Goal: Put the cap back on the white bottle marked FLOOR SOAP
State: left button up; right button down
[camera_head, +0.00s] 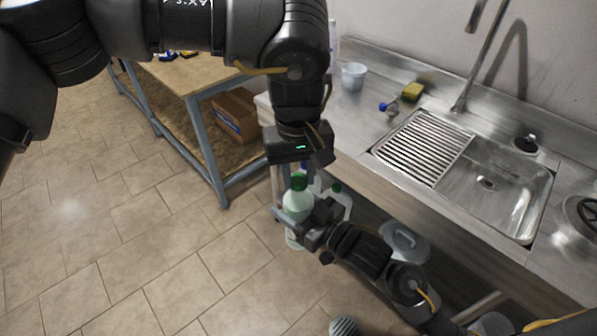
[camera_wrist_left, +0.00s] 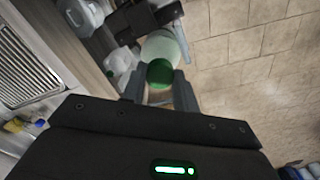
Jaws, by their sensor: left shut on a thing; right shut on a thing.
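A pale, whitish-green bottle (camera_head: 295,204) stands upright in front of the counter. My right gripper (camera_head: 297,226) is shut on its body from the right. No label can be read. A green cap (camera_head: 299,182) is at the bottle's top, between the fingers of my left gripper (camera_head: 298,178), which is shut on it from above. In the left wrist view the cap (camera_wrist_left: 160,73) lies between the two fingertips (camera_wrist_left: 163,85), in line with the bottle (camera_wrist_left: 160,47). I cannot tell whether the cap is seated on the neck or just above it.
A jug with a green cap (camera_head: 337,188) stands close behind the bottle, near a lidded pot (camera_head: 404,242) under the counter. A steel sink (camera_head: 490,185) is to the right. A wooden table (camera_head: 200,75) with a cardboard box (camera_head: 237,115) below is behind. The floor at left is clear.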

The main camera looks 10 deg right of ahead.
pick_arm(q)
jog(key=shift+m, duration=0.6)
jog(key=o, duration=0.9)
jog(key=shift+r, duration=0.1)
jog(key=shift+r, duration=2.2)
